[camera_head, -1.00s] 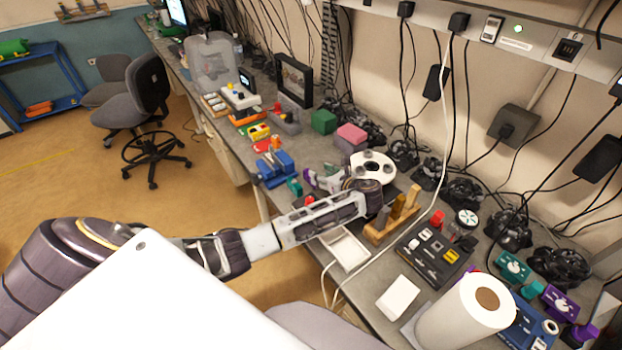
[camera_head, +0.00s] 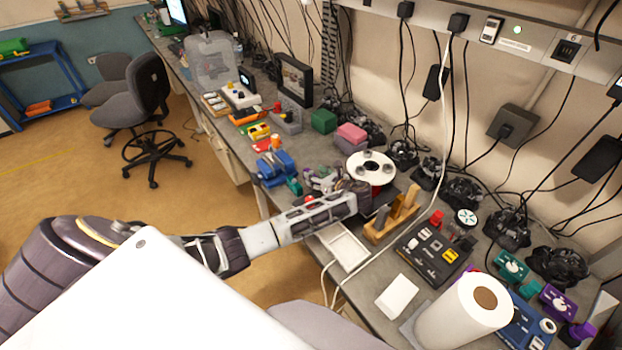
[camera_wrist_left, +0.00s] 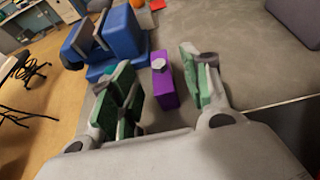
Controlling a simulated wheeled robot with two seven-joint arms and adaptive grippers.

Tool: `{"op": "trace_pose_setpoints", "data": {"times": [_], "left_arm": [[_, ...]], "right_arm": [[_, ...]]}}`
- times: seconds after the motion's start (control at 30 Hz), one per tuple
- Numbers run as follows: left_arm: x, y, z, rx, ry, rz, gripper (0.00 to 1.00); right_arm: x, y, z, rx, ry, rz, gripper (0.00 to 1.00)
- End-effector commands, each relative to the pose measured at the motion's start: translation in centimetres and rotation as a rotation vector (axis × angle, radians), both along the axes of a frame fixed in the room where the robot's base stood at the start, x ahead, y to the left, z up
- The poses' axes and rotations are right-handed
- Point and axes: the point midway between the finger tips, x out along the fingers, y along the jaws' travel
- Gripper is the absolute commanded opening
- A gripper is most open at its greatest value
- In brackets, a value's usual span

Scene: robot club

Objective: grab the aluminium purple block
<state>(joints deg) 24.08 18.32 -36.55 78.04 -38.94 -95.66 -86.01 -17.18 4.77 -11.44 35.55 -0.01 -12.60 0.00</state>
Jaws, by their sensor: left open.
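The purple block (camera_wrist_left: 163,84) stands on the grey bench in the left wrist view, with a small light-grey piece on its top. My left gripper (camera_wrist_left: 166,92) is open, its green-padded fingers spread to the left and right of the block. The block appears between the fingers and a little beyond them, and I see no finger closed on it. In the head view my left gripper (camera_head: 322,181) is low over the bench, and I cannot make out the block there. My right gripper is not in view.
A blue vise (camera_head: 273,167) stands close by; it also shows in the left wrist view (camera_wrist_left: 109,45). A white spool (camera_head: 371,168), a wooden holder (camera_head: 385,228) and a white tray (camera_head: 343,247) lie near my left wrist. Green and pink blocks sit behind.

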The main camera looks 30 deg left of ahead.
Motion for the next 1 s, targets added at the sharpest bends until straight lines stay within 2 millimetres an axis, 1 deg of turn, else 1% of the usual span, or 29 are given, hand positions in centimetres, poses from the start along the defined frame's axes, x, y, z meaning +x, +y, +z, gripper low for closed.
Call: {"op": "trace_pose_setpoints", "data": {"times": [0.2,0.4,0.9,0.93,1.0], "left_arm": [[0.8,2.1,-0.8,0.000,0.001,0.001,0.47],[1.4,3.3,-1.4,0.001,0.000,0.000,0.47],[1.4,3.5,-1.5,0.000,0.000,0.000,0.47],[1.4,3.5,-1.5,0.000,0.000,0.000,0.46],[1.4,3.5,-1.5,0.000,0.000,0.000,0.37]], "right_arm": [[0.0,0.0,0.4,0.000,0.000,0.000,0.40],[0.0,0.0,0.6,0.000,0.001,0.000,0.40],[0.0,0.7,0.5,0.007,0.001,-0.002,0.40],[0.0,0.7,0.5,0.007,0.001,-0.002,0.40],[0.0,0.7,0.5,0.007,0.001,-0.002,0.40]]}}
